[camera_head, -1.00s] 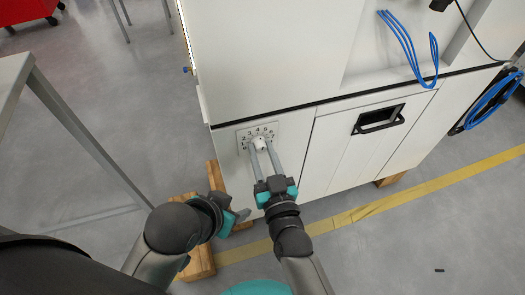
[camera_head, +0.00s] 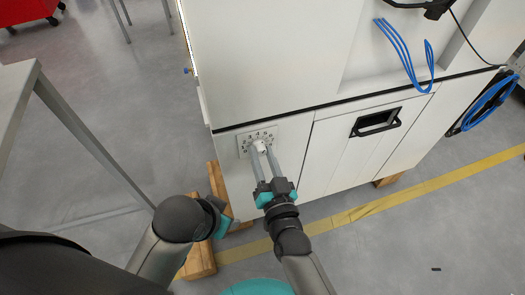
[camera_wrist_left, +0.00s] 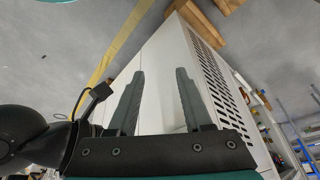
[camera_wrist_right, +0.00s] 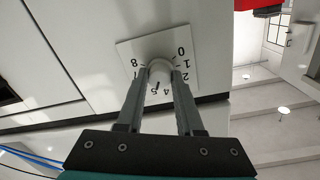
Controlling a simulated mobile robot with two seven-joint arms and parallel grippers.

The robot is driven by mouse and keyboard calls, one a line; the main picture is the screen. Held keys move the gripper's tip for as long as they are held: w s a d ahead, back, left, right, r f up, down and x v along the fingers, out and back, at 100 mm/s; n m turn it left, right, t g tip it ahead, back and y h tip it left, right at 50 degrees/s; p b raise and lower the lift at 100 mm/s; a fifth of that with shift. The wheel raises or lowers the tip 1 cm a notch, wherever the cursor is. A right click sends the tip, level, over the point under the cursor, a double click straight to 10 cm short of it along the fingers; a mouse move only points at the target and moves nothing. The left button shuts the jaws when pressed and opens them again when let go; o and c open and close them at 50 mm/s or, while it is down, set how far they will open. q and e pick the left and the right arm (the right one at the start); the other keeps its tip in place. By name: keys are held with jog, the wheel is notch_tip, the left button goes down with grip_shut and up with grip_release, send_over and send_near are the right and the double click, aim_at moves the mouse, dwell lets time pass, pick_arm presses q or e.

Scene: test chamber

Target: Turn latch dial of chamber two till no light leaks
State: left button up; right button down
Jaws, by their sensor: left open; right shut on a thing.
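The latch dial (camera_head: 259,146) is a white knob on a square plate with black numbers (camera_head: 242,151), low on the front of the white chamber cabinet. My right gripper (camera_head: 263,149) is shut on the dial. In the right wrist view its two fingers (camera_wrist_right: 160,72) sit either side of the knob (camera_wrist_right: 161,66), with the plate's numbers (camera_wrist_right: 181,50) around it. Fingers and knob hide part of the scale. My left gripper (camera_head: 228,217) is open and empty, low beside the cabinet's left corner. Its spread fingers show in the left wrist view (camera_wrist_left: 160,100).
A bright strip of light (camera_head: 187,45) shows along the cabinet's upper left edge. A black recessed handle (camera_head: 376,121) is on the panel to the right. Wooden blocks (camera_head: 217,185) lie under the cabinet. A grey table (camera_head: 20,85) stands at left. Blue cables (camera_head: 405,50) hang above right.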

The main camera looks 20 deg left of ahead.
pick_arm(q)
jog(key=shift+f, duration=0.5)
pick_arm(e)
jog(key=shift+m, duration=0.5)
jog(key=c, duration=0.5)
grip_release()
jog(key=shift+c, duration=0.2)
